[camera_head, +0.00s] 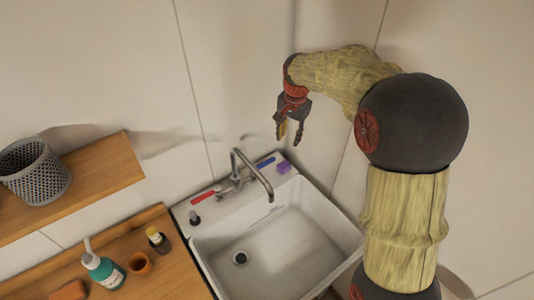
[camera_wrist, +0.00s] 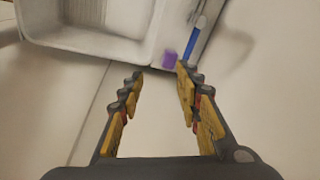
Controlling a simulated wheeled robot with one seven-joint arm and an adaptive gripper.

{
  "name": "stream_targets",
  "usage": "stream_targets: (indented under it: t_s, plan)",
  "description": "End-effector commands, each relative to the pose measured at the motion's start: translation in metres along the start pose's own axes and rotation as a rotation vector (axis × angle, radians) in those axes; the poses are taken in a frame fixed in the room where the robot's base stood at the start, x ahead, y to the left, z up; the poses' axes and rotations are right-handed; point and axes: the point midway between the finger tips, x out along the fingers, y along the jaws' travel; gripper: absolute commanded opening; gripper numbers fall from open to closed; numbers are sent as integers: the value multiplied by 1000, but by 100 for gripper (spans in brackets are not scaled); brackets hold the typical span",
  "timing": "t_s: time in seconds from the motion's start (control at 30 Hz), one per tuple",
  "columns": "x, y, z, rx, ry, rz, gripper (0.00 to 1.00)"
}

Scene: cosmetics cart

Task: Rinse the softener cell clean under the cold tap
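My gripper (camera_head: 289,136) hangs fingers-down above the far right corner of the sink. In the wrist view its fingers (camera_wrist: 160,72) are spread, with nothing between them. A small purple block (camera_head: 284,168) sits on the sink's back ledge, right of the tap; it also shows in the wrist view (camera_wrist: 169,60) near the fingertips, apart from them. I cannot tell for sure whether it is the softener cell. The curved metal tap (camera_head: 252,168) reaches over the white sink (camera_head: 290,240). A blue lever (camera_head: 265,163) is right of the tap, a red lever (camera_head: 203,196) left.
A small dark item (camera_head: 194,218) stands on the ledge's left end. A mesh basket (camera_head: 35,172) stands on a shelf. The basin looks empty.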

Motion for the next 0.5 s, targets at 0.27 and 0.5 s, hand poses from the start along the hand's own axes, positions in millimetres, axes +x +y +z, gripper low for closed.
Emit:
stream_targets:
  t_s: [0.27, 0.5]
  plan:
    - [63, -56, -22, 140, -52, 57, 34]
    - [126, -88, -25, 253, -82, 105, 34]
